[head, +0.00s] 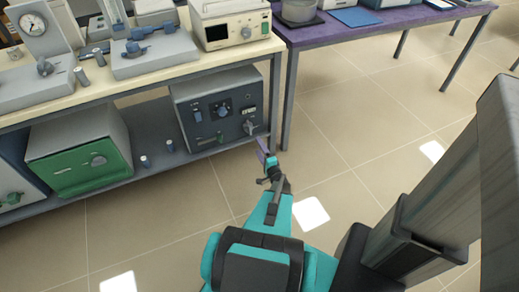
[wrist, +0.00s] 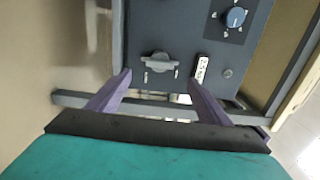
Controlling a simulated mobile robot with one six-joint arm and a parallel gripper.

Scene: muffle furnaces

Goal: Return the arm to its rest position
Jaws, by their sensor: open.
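My gripper (wrist: 155,92) shows in the wrist view with its two purple fingers apart and nothing between them. In the head view my gripper (head: 264,152) is at the end of my teal arm, in front of the lower shelf and close to the right end of a grey furnace (head: 222,108). In the wrist view the furnace front (wrist: 190,50) lies beyond the fingertips, with a grey handle (wrist: 160,62) and a blue knob (wrist: 235,17). I cannot tell whether the fingers touch anything.
A green-fronted furnace (head: 78,160) stands on the lower shelf (head: 155,135) to the left. Above is a bench top (head: 150,75) with instruments. A purple table (head: 370,32) stands at the back right. The tiled floor (head: 350,125) is clear between the benches and me.

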